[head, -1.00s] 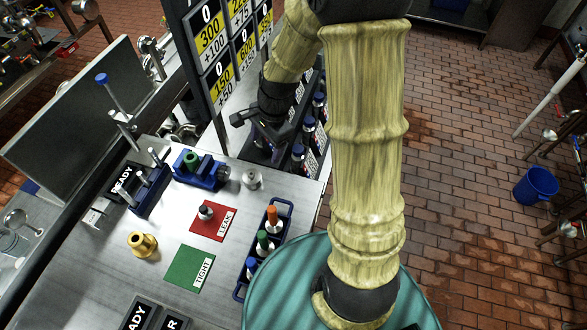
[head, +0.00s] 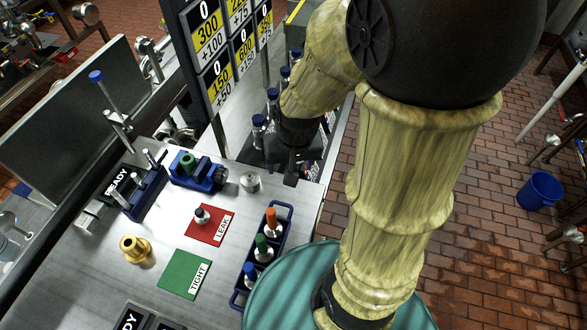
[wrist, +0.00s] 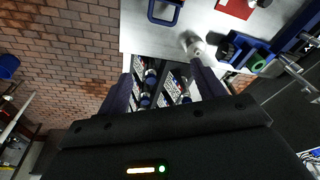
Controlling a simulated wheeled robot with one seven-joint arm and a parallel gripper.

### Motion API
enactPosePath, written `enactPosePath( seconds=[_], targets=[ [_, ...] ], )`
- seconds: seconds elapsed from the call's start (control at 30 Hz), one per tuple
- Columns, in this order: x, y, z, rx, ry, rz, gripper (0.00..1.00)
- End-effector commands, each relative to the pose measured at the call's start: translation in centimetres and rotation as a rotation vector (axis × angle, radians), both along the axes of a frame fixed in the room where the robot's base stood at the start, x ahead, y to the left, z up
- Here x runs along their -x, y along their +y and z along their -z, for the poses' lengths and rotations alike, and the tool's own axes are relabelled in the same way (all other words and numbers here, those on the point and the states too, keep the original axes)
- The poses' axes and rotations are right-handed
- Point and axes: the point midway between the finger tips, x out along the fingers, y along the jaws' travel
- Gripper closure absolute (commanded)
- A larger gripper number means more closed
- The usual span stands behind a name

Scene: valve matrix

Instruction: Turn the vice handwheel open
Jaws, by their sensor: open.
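The blue vice (head: 190,172) stands on the steel table with a green cylindrical part (head: 187,162) upright in it. Its dark handwheel (head: 221,175) is on the vice's right end. In the wrist view the vice (wrist: 243,48) is at the upper right, with the green part (wrist: 259,63) showing as a ring and the handwheel (wrist: 227,51) to its left.
A small metal cylinder (head: 250,182) stands just right of the handwheel. A blue rack (head: 264,245) of bottles, a red LEAK mat (head: 222,228), a green TIGHT mat (head: 182,275) and a brass fitting (head: 135,248) lie nearer. A price board (head: 222,55) rises behind.

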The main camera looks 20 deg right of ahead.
Motion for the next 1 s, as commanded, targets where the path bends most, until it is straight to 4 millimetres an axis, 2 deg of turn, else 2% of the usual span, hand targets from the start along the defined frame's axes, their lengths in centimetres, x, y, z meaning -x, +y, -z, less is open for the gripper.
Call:
enactPosePath(
  seconds=[0.2,0.77,0.8,0.93,0.97,1.0],
  targets=[
    [1.3,-0.3,0.1,0.040,-0.021,-0.130,0.32],
    [1.8,-0.4,-0.1,0.057,-0.028,-0.186,0.32],
    [1.8,-0.4,-0.1,0.057,-0.028,-0.186,0.34],
    [1.8,-0.4,-0.1,0.057,-0.028,-0.185,0.59],
    [1.8,-0.4,-0.1,0.057,-0.028,-0.185,0.64],
    [1.8,-0.4,-0.1,0.057,-0.028,-0.185,0.64]
  ],
)
